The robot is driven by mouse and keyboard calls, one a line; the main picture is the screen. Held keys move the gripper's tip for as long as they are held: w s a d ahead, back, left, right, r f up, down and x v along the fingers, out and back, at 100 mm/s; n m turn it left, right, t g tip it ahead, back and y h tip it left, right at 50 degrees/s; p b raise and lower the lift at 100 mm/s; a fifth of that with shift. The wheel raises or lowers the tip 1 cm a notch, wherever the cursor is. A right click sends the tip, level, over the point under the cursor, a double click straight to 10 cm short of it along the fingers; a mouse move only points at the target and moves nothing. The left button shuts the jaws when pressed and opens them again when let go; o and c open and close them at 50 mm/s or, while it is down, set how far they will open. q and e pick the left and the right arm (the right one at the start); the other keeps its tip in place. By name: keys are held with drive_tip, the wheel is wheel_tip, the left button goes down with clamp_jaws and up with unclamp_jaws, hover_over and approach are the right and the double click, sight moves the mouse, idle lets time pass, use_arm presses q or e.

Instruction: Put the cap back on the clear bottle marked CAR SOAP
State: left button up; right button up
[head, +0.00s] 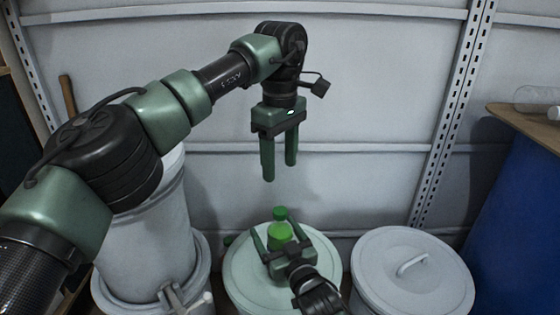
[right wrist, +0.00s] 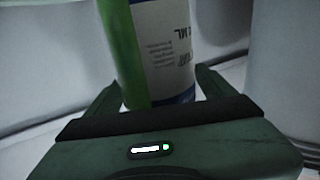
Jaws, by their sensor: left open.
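The clear bottle (head: 279,237) holds green liquid and stands upright above the pale lid of the middle drum. A green cap (head: 280,213) shows at its top; I cannot tell how firmly it sits. My left gripper (head: 280,177) points down, open and empty, above the cap and apart from it. My right gripper (head: 279,232) reaches in from the front, with a finger on each side of the bottle. The right wrist view shows the bottle's white label (right wrist: 165,45) between the fingers, close against both sides. The CAR SOAP marking is not readable.
The middle drum (head: 240,278) stands between a taller grey drum (head: 145,245) and a lidded drum with a handle (head: 410,275). A blue barrel (head: 515,215) is at the right. A pale panelled wall (head: 370,80) closes the back.

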sight(280, 244)
drive_tip(key=shift+s, duration=0.1)
drive_tip(key=p+v, duration=0.2)
drive_tip(key=v, duration=0.5)
drive_tip(key=shift+s+d+p, duration=0.2)
drive_tip(key=shift+s+p, duration=0.05)
drive_tip(key=shift+p, duration=0.15)
